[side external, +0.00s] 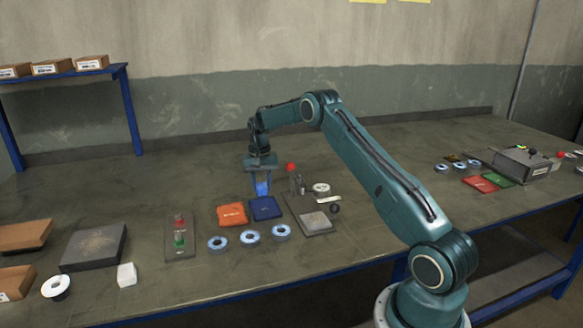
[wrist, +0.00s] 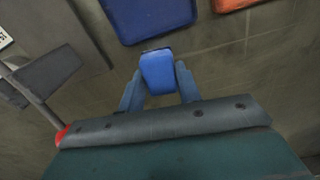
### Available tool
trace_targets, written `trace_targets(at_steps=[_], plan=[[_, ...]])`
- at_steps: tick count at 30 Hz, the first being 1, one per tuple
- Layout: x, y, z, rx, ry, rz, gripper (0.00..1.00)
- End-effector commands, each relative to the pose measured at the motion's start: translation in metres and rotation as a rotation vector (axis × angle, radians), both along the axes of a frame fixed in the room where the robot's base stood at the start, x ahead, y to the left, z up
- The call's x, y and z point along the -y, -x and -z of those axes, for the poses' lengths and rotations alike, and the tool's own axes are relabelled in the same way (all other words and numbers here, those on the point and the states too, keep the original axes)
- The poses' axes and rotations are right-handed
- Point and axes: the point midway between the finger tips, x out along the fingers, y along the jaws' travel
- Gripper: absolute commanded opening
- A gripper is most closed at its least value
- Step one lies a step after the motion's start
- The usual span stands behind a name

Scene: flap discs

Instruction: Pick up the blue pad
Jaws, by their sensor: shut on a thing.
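My gripper (side external: 262,188) is shut on a small bright blue pad (wrist: 158,72). In the wrist view the pad stands out between the two pale blue fingers, with its broad face showing and its far edge darker. In the side view the pad is small and partly merges with the fingers, behind a flat dark blue square (side external: 265,209). I cannot tell the exact gap between the held pad and the table. The dark blue square also shows at the top of the wrist view (wrist: 148,16), apart from the held pad.
An orange square (side external: 232,214) lies left of the dark blue one. Several discs (side external: 250,237) lie in front. A grey plate (side external: 315,222) and a red-topped post (side external: 292,168) stand close on the right. Bare table lies behind and left of my gripper.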

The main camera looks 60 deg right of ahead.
Motion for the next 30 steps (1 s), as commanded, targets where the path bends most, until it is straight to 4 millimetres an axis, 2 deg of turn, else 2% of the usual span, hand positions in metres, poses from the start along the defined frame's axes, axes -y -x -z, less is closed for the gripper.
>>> trace_targets(at_steps=[8, 14, 23, 30], plan=[[0.000, 0.000, -0.003, 0.001, 0.001, 0.000, 0.12], [0.000, 0.000, -0.016, 0.002, 0.001, 0.000, 0.12], [0.000, -0.001, -0.064, 0.004, 0.002, 0.000, 0.12], [0.000, -0.001, -0.119, 0.005, 0.003, 0.000, 0.12]])
